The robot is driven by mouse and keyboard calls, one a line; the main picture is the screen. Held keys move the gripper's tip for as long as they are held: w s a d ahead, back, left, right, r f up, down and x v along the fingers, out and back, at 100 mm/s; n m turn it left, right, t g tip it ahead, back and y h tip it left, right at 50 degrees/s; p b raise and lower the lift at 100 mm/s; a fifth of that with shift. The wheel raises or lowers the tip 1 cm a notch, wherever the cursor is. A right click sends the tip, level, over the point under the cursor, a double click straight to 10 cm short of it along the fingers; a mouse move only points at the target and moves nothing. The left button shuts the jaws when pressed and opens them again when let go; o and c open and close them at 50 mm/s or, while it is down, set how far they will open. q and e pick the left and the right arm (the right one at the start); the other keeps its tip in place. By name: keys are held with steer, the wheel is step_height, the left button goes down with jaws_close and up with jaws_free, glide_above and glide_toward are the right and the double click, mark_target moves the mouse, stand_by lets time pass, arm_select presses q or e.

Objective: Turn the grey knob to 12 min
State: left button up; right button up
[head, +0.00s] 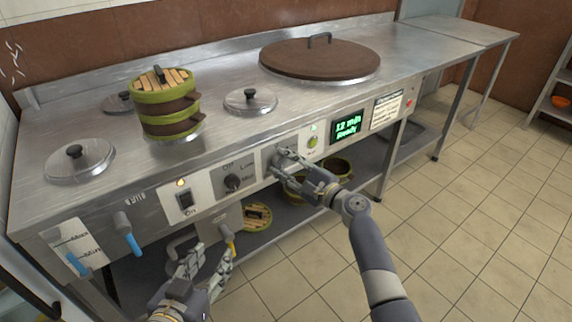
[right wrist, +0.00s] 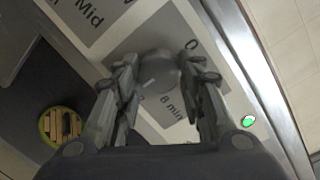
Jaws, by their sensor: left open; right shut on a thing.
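The grey knob (right wrist: 155,68) sits on a grey dial plate on the front panel, between the fingers of my right gripper (right wrist: 158,72). The gripper is shut on it. The knob's white mark points to the lower left in the right wrist view. "0" and "8 min" are legible on the plate; a finger covers part of the lettering. In the head view my right gripper (head: 282,160) hides most of the knob. My left gripper (head: 208,262) is open and empty, low before the panel.
The tiled floor is clear.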

steer(key=o, duration=1)
steer(key=shift+o, duration=0.2)
steer(key=shift+d, duration=0.1)
steer(key=v, duration=1.1)
steer(key=shift+s+d, duration=0.25)
steer(key=shift+s, duration=0.05)
